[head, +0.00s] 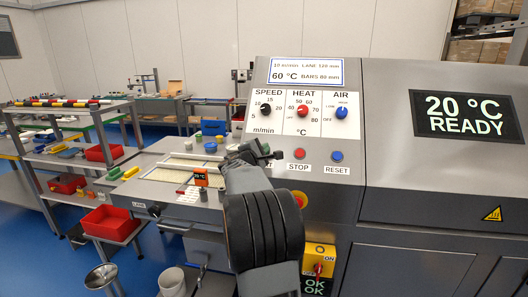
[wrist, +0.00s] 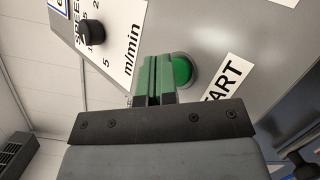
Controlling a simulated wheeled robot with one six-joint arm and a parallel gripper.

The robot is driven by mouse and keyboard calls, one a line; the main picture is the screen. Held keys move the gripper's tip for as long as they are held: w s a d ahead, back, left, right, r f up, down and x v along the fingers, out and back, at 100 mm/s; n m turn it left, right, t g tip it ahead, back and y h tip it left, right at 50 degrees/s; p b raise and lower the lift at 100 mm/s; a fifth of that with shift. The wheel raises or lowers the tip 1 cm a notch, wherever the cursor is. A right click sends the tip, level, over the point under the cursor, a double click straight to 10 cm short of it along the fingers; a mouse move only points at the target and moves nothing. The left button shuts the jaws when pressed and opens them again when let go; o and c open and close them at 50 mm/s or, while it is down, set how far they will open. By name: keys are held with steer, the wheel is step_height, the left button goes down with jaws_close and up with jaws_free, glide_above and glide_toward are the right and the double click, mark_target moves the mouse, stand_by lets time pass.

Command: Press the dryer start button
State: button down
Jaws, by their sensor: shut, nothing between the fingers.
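The green dryer start button (wrist: 181,70) shows in the wrist view, round and bright, beside the START label (wrist: 228,88). My gripper (wrist: 155,62) is shut and empty, its fingertips near the button's left edge in that view. I cannot tell whether they touch it. In the head view my gripper (head: 268,153) is in front of the control panel (head: 320,178), and my arm hides the start button and most of its label. The dryer display (head: 467,114) reads 20 °C READY.
The red STOP button (head: 299,154) and blue RESET button (head: 337,156) are just right of my gripper. Above are the SPEED (head: 265,109), HEAT (head: 302,111) and AIR (head: 341,112) knobs. A shelf rack (head: 75,160) with red bins stands at left.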

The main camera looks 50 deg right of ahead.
steer(key=shift+f, duration=0.1)
stand_by(0.3)
steer(key=shift+w+d+f+b, duration=0.15)
steer(key=shift+d+f+b, duration=0.1)
steer(key=shift+b, duration=0.35)
steer(key=shift+a+r, duration=0.25)
steer(key=shift+r, duration=0.1)
stand_by(0.6)
steer(key=s+a+r, duration=0.2)
steer(key=a+r, duration=0.1)
steer(key=r, duration=0.1)
steer(key=shift+s+a, duration=0.35)
steer(key=shift+a, duration=0.05)
stand_by(0.9)
